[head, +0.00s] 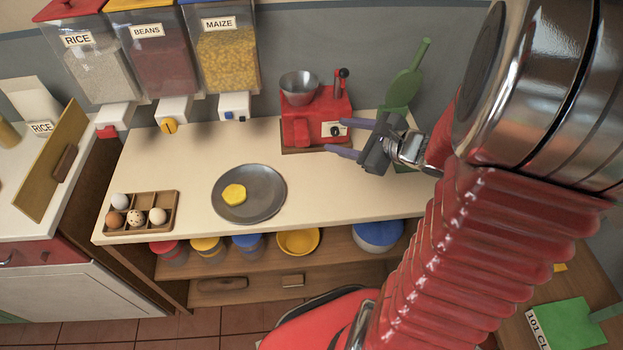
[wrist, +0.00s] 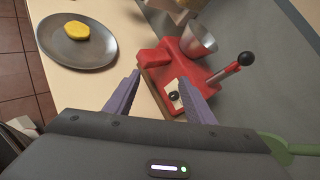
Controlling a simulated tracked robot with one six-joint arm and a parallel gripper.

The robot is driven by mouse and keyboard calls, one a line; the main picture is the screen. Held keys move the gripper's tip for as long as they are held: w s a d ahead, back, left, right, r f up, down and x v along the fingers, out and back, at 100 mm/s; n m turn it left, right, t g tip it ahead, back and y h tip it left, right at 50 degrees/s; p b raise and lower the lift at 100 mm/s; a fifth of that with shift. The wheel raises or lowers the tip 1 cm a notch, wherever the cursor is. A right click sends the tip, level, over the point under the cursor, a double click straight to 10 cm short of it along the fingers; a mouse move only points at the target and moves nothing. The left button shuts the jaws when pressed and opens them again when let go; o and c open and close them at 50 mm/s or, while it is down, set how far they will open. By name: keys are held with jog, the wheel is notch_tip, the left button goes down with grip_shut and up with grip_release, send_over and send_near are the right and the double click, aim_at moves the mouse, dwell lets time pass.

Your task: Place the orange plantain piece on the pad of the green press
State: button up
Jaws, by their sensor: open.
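A yellow piece (head: 234,194) lies on a round grey plate (head: 262,209) on the counter; no clearly orange piece shows. The yellow piece also shows in the wrist view (wrist: 76,31), on the plate (wrist: 107,52) at the upper left. A green press (head: 404,85) stands at the counter's back right, its handle raised; my gripper partly hides its lower part and I cannot make out the pad. My gripper (head: 333,135) is open and empty, in front of the press and beside the red machine. In the wrist view its fingers (wrist: 164,88) point toward the red machine.
A red machine (head: 300,130) with a metal bowl stands at the counter's back. An egg tray (head: 168,225) is at the front left. RICE, BEANS and MAIZE dispensers (head: 228,60) hang above the back left. Counter between plate and red machine is clear.

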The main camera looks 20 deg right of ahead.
jog(key=s+a+r+n+g+y, duration=0.1)
jog(key=s+a+r+n+g, duration=0.15)
jog(key=s+a+n, duration=0.45)
jog(key=s+a+r+n+g, duration=0.15)
jog(key=a+n+g, duration=0.25)
jog(key=a+n, duration=0.5)
jog(key=s+r+n+h, duration=0.5)
jog(key=s+n, duration=0.2)
jog(key=n, duration=0.3)
jog(key=shift+s+d+r+h, duration=0.25)
jog(key=shift+s+r+h, duration=0.05)
jog(key=shift+s, duration=0.1)
